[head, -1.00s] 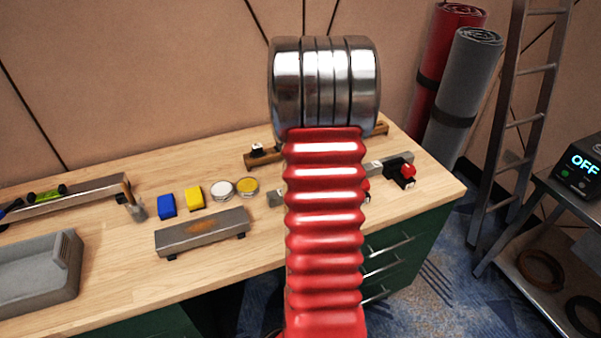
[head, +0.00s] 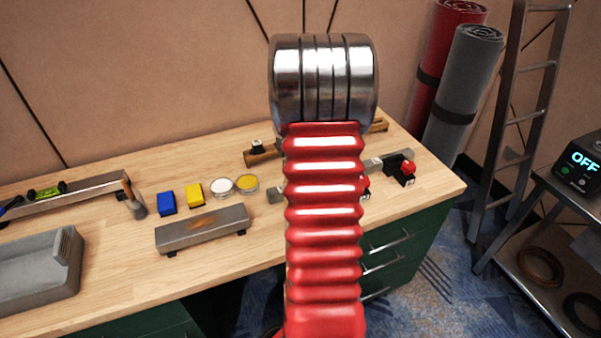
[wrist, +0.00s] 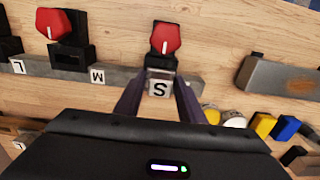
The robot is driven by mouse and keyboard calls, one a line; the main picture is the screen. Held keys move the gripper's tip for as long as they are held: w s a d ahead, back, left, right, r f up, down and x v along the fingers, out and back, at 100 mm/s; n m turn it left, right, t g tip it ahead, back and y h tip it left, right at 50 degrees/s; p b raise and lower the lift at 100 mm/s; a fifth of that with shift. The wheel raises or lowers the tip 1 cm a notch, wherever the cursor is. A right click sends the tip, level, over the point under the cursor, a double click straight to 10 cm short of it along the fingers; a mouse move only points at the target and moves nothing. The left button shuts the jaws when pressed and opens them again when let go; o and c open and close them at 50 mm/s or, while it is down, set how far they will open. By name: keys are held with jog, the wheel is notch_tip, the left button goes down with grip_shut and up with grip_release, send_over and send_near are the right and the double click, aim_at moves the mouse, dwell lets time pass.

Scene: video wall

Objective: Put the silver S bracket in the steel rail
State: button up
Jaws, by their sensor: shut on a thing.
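The steel rail (wrist: 125,82) runs across this view, with labels L and M to the left. The bracket is in line with the rail's right part; I cannot tell whether it is seated or just above. A black clamp with a red knob (wrist: 165,38) stands right behind it. In the head view my red arm hides the gripper and bracket; the rail's right end (head: 403,156) shows.
Another red-knobbed clamp (wrist: 53,24) stands behind the rail. A rusty grey bar (head: 203,229), a blue block (head: 167,204), a yellow block (head: 194,195) and two round tins lie left of my arm. A wooden rail (head: 262,157) lies behind. The bench front is clear.

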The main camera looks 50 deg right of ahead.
jog(key=shift+f, duration=1.5)
dwell(1.0)
jog(key=o, duration=1.3)
jog(key=shift+o, duration=0.3)
jog(key=o, duration=0.4)
jog(key=shift+r, duration=3.5)
